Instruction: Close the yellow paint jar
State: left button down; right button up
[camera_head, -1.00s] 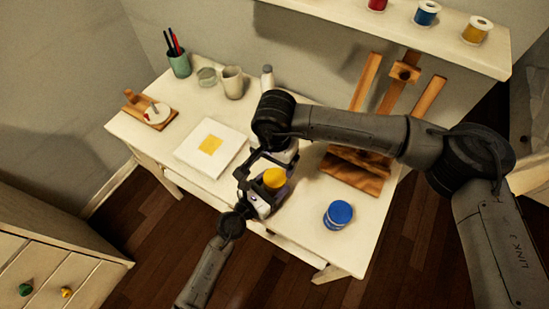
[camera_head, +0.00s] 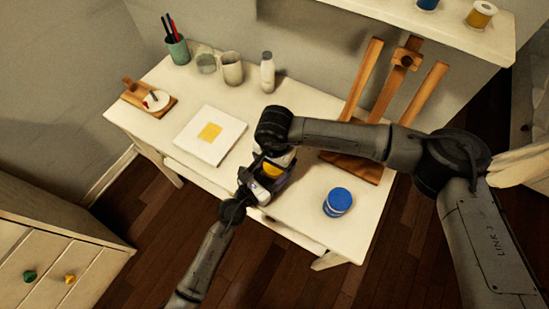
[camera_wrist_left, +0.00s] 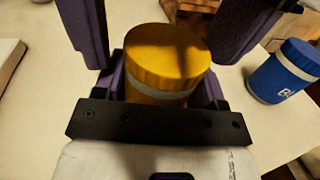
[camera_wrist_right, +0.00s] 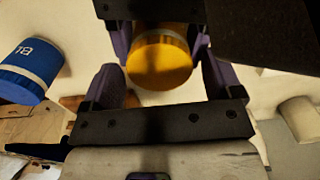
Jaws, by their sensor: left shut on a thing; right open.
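The yellow paint jar (camera_head: 271,170) is upright at the desk's front edge, with its yellow lid resting on top and a pale band below the lid in the left wrist view (camera_wrist_left: 167,58). My left gripper (camera_head: 264,183) is shut around the jar's body. My right gripper (camera_head: 277,160) is open above the jar; its two purple fingers stand either side of the lid and appear apart from it in the right wrist view (camera_wrist_right: 160,85). The head view hides most of the lid behind the right gripper. How tightly the lid sits cannot be told.
A blue paint jar (camera_head: 338,202) stands on the white desk (camera_head: 292,222) to the right. A wooden easel (camera_head: 352,168) is behind it. A white canvas with a yellow square (camera_head: 226,144) lies left. Cups (camera_head: 232,69), a bottle (camera_head: 267,73) and a palette stand (camera_head: 150,103) are farther back.

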jog(key=shift+c, duration=0.4)
jog(key=c, duration=0.9)
jog(key=shift+m, duration=0.8)
jog(key=o, duration=1)
jog(key=shift+r, duration=0.1)
jog(key=shift+r, duration=2.15)
